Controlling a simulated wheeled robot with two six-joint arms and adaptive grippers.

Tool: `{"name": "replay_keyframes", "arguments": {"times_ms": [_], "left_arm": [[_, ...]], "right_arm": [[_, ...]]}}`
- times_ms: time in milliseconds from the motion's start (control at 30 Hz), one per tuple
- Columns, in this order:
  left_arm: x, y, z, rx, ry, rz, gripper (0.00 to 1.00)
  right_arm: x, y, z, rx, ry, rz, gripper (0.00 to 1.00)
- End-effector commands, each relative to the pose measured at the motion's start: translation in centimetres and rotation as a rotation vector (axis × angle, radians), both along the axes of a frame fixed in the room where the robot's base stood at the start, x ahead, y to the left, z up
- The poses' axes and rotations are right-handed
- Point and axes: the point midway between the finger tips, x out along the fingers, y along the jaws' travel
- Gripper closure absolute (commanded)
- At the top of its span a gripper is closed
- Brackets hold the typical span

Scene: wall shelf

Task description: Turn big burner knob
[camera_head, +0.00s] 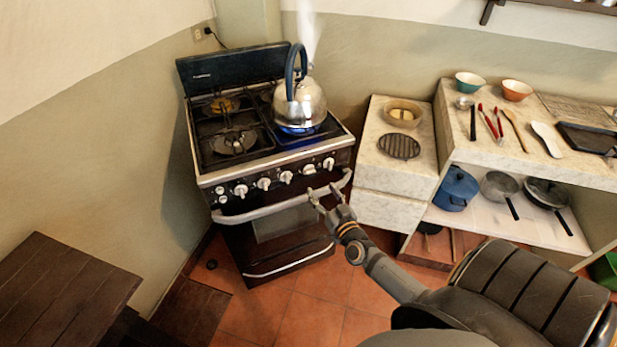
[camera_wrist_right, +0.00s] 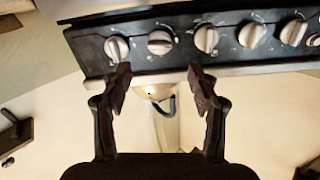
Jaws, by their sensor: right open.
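The stove (camera_head: 262,160) stands in the corner with a row of several white knobs on its dark front panel. The rightmost knob (camera_head: 328,163) and the one beside it (camera_head: 309,169) are closest to my right gripper (camera_head: 323,190). I cannot tell which knob is for the big burner. My right gripper is open and empty in front of the oven handle, just below the right end of the panel. In the right wrist view, the open fingers (camera_wrist_right: 158,76) point at the panel; a white knob (camera_wrist_right: 159,42) lies ahead between them, apart from them. My left gripper is not in view.
A steaming kettle (camera_head: 300,105) sits over a blue flame on the front right burner. The oven handle bar (camera_head: 270,207) runs below the knobs. A marble counter (camera_head: 393,180) stands right of the stove, and a wooden table (camera_head: 65,285) is at lower left.

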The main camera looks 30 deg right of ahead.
Motion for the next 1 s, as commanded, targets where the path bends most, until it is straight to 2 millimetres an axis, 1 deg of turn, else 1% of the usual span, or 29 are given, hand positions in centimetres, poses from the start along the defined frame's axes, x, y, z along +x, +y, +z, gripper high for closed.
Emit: {"name": "replay_keyframes", "arguments": {"times_ms": [33, 200, 333, 500, 733, 1000], "left_arm": [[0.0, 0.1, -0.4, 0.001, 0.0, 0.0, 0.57], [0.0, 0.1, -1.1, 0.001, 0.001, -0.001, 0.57], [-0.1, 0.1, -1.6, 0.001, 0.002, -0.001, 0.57], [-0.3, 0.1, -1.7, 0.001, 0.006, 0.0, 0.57], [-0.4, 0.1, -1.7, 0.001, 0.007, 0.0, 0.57], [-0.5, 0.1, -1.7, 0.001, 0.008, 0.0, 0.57]], "right_arm": [[1.2, -0.2, -0.1, 0.001, -0.004, -0.001, 0.4], [4.8, -0.7, -0.2, 0.002, -0.003, -0.001, 0.4], [6.6, -1.0, -0.2, 0.001, -0.001, 0.0, 0.4], [7.6, -1.2, -0.1, 0.001, 0.001, 0.0, 0.4], [7.7, -1.2, -0.1, 0.001, 0.002, 0.0, 0.4], [7.6, -1.1, -0.1, 0.001, 0.002, 0.0, 0.76]]}}
